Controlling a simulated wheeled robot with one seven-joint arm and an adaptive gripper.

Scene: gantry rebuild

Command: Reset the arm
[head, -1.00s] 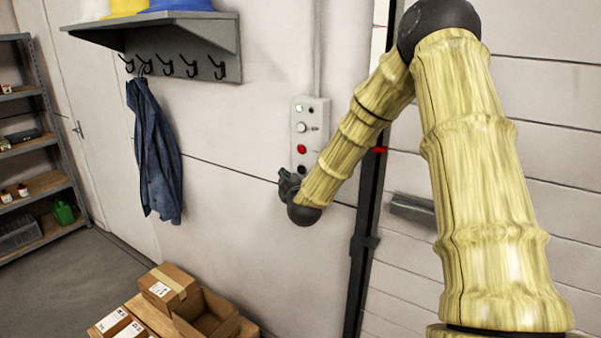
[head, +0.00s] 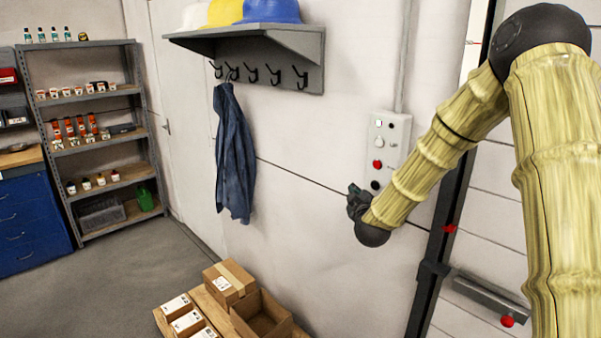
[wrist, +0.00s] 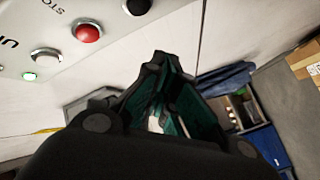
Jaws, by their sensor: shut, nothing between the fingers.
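My gripper (head: 355,190) is at the end of my bent arm, in front of the wall and just left of the lower end of a control box (head: 389,142). In the wrist view my gripper (wrist: 160,62) points away from the camera, its dark, green-lined fingers closed together with nothing held. The control box shows large in the wrist view, with a red button (wrist: 88,31), a white button (wrist: 45,57) and a black knob (wrist: 138,5) close to the fingers. I cannot tell whether the gripper touches the box.
A shelf with hooks (head: 262,60) carries helmets, and a blue jacket (head: 234,155) hangs below. Cardboard boxes (head: 230,283) stand low on a pallet (head: 168,323). A dark post (head: 432,270) stands right of the control box. Shelving (head: 100,140) is at the left; the floor before it is clear.

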